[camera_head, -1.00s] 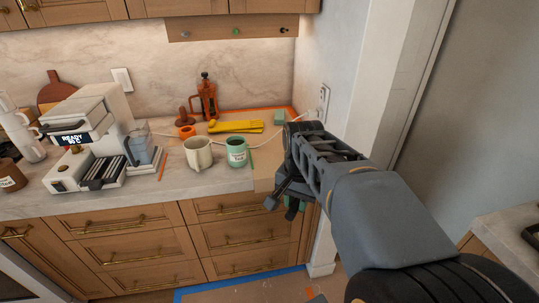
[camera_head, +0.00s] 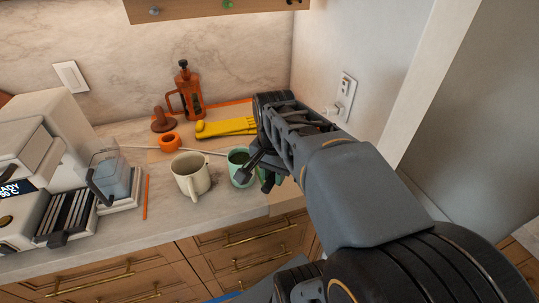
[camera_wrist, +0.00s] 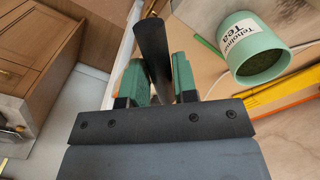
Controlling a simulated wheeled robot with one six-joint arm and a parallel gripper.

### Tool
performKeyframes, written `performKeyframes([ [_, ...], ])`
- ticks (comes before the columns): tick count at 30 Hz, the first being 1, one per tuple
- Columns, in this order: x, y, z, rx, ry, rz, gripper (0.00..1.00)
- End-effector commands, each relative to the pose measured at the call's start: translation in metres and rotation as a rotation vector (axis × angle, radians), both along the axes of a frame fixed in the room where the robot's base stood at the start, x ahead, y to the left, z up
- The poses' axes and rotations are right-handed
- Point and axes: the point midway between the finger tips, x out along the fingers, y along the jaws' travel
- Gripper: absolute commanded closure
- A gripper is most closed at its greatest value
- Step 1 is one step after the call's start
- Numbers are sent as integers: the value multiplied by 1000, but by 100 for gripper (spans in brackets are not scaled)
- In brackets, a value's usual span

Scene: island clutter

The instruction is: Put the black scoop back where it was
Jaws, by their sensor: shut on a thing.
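My gripper (camera_wrist: 158,82) has green fingertips closed on the black scoop (camera_wrist: 152,50), whose dark bar-like part sticks up between them in the wrist view. The rest of the scoop is hidden by the gripper body. In the head view my gripper (camera_head: 266,178) hangs at the right front of the counter, just right of the green mug (camera_head: 238,158). I cannot tell the scoop from the dark gripper parts there. Where the scoop was before is not shown.
The labelled mug also shows in the wrist view (camera_wrist: 262,62). A cream mug (camera_head: 190,178) stands left of it. Behind are a yellow object (camera_head: 226,127), an orange ring (camera_head: 170,142) and an orange press (camera_head: 193,100). A coffee machine (camera_head: 35,165) fills the left. The wall and outlet (camera_head: 344,96) are close right.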

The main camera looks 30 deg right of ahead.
Motion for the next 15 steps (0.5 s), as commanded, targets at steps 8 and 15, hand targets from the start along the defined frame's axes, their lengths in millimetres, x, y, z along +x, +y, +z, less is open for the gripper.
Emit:
performKeyframes([
  [8, 31, -28, -18, 2, 6, -5, 100],
  [15, 75, -64, -50, 3, 6, -2, 100],
])
